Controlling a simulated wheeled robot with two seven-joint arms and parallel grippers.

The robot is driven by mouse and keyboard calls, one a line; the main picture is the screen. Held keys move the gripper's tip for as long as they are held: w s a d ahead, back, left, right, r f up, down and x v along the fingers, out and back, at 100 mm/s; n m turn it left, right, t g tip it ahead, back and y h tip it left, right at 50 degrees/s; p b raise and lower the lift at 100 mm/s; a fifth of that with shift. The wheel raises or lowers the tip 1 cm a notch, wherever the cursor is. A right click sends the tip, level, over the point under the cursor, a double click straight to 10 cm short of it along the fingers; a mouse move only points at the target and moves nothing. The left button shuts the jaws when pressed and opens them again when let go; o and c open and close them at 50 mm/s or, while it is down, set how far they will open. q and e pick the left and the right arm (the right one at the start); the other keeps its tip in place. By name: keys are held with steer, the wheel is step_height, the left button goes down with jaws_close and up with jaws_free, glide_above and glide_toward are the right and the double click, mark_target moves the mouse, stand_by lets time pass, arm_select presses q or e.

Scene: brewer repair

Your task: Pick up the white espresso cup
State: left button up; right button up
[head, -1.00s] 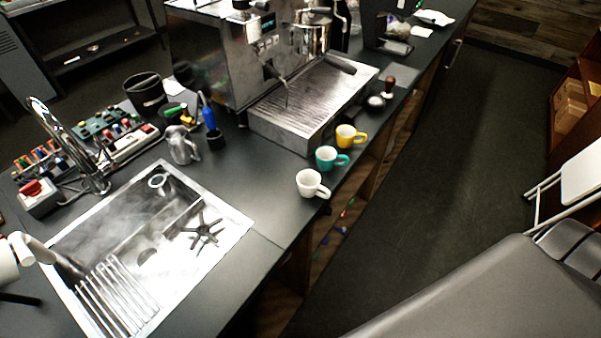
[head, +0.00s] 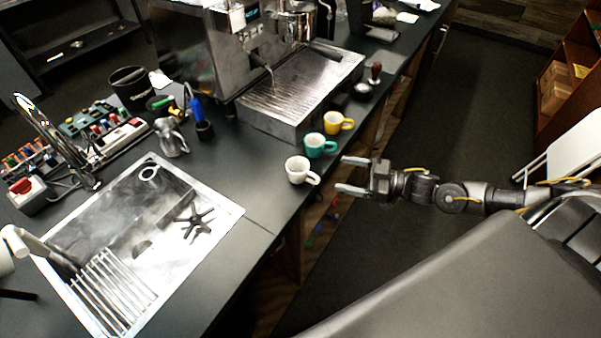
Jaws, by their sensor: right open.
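The white espresso cup (head: 297,170) stands upright near the counter's front edge, with its handle toward the right. My right gripper (head: 341,175) is open and empty, just right of the cup and apart from it. Its two fingers point left toward the cup's handle side. A white arm part at the left edge may be my left arm, but no left gripper shows.
A teal cup (head: 319,146) and a yellow cup (head: 337,122) stand close behind the white cup. The espresso machine's drip tray (head: 290,97) is beyond them. The sink (head: 215,215) lies to the left. Bare counter (head: 245,180) is left of the cup.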

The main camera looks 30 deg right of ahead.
mark_target(307, 166)
steer(key=shift+n+g+y, duration=0.4)
steer(key=shift+g+y, duration=0.1)
steer(key=shift+y, duration=0.2)
steer(key=w+a+r+p, duration=0.1)
steer(key=a, duration=0.2)
steer(key=w+a+r+p, duration=0.1)
steer(key=w+a+p, duration=0.1)
steer(key=a, duration=0.1)
steer(key=w+a+r+p, duration=0.1)
steer(key=a, duration=0.2)
steer(key=shift+w+a+r, duration=0.25)
steer(key=shift+w, duration=0.1)
steer(key=shift+w+a+f+p, duration=0.15)
steer(key=shift+w+a+p, duration=0.05)
steer(key=shift+a+p, duration=0.1)
arm_select(q)
step_height(307, 166, up, 4)
steer(key=shift+s+r, duration=0.15)
steer(key=shift+r, duration=0.1)
arm_select(e)
steer(key=shift+d, duration=0.1)
steer(key=c, duration=1.1)
